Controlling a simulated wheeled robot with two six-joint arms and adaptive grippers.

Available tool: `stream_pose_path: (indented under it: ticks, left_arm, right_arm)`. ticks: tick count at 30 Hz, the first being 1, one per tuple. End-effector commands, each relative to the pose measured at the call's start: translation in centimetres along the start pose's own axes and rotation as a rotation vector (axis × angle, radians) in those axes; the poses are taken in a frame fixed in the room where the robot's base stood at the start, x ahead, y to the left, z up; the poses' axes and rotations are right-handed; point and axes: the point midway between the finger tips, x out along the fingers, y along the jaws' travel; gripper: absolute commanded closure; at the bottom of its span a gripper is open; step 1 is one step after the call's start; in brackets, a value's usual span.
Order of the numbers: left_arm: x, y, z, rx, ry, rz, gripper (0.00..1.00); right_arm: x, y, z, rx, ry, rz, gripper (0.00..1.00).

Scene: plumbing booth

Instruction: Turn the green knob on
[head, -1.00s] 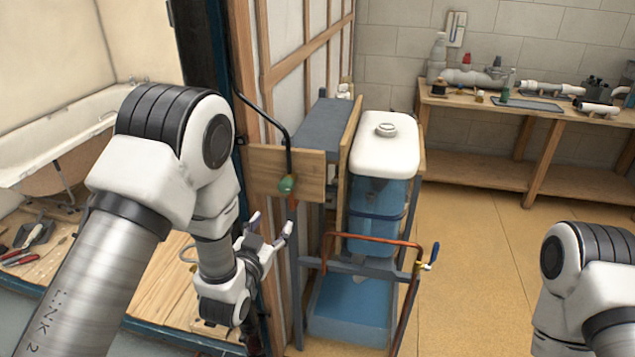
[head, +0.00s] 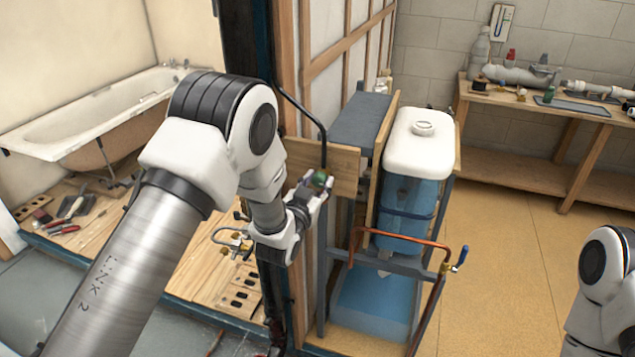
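The green knob (head: 319,179) sits at the lower end of a black pipe, in front of a wooden board (head: 342,163) left of the water tank. My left gripper (head: 318,186) is at the knob, with its fingers on either side of it. The fingers partly hide the knob, and I cannot tell whether they touch it. My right arm shows at the right edge, and its gripper is out of the picture.
A white-topped blue water tank (head: 418,150) stands right of the board. A copper pipe (head: 400,236) with a blue-handled valve (head: 460,258) runs in front of it. A wooden workbench (head: 540,105) with pipe fittings stands at the back right. A bathtub (head: 85,122) is at left.

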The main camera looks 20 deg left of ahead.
Motion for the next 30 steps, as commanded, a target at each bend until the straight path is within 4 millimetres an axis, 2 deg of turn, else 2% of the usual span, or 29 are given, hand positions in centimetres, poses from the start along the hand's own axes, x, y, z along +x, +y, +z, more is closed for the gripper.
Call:
stream_pose_path:
  ticks: [1, 2, 17, 30]
  left_arm:
    - [0.0, 0.0, 0.0, 0.0, 0.0, 0.0, 0.88]
    - [0.0, 0.0, 0.0, 0.0, 0.0, 0.0, 0.98]
    - [0.0, 0.0, 0.1, -0.065, 0.003, 0.0, 0.98]
    - [0.0, 0.0, 0.2, -0.393, 0.012, -0.002, 0.98]
  right_arm:
    - [0.0, 0.0, 0.0, 0.0, 0.0, 0.0, 0.06]
    - [0.0, 0.0, 0.0, 0.0, 0.0, 0.0, 0.06]
    - [0.5, 0.0, 0.0, 0.0, 0.0, 0.0, 0.06]
    - [2.6, 0.0, 0.0, 0.0, 0.0, 0.0, 0.06]
